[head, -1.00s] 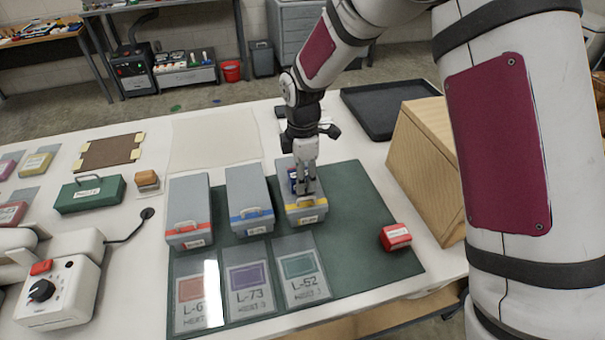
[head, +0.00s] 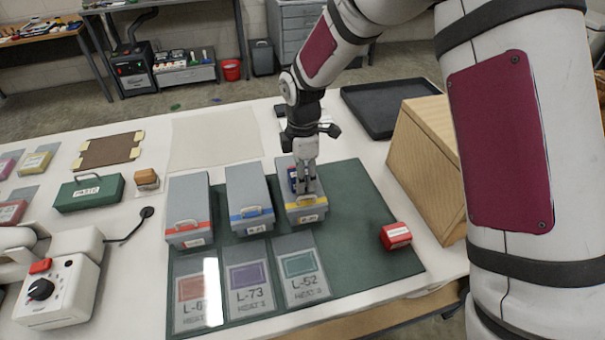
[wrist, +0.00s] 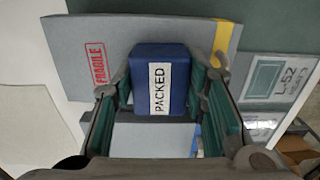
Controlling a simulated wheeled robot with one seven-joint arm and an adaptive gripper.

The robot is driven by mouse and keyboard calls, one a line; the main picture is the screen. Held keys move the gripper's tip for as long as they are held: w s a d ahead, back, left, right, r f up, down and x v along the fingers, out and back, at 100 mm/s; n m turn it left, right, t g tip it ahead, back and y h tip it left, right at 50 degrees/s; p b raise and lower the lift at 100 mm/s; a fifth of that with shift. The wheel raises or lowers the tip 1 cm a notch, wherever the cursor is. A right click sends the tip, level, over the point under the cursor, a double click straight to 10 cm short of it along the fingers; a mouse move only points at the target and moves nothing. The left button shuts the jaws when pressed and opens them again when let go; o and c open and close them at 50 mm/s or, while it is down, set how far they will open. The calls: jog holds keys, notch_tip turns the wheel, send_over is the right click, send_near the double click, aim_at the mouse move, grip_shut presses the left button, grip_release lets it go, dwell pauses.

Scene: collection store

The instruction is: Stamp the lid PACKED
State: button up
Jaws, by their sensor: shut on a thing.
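My gripper (head: 305,186) is shut on a blue stamp (wrist: 158,88) with a white label reading PACKED. The stamp also shows in the head view (head: 293,180), partly hidden by the fingers. It is over the lid of the grey box with the yellow stripe (head: 310,206), the rightmost of three boxes. In the wrist view the grey lid (wrist: 80,45) carries a red FRAGILE mark (wrist: 97,63) beside the stamp. Whether the stamp touches the lid cannot be told, and the surface under it is hidden.
Boxes with a red stripe (head: 188,232) and a blue stripe (head: 250,215) stand to the left. Several label cards, one reading L-52 (head: 302,278), lie in front on the green mat (head: 350,215). A red stamp (head: 396,236) lies to the right, near a wooden slanted block (head: 425,165).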

dwell(0.4)
jog(key=shift+r+p, duration=0.7)
jog(key=shift+r, duration=2.8)
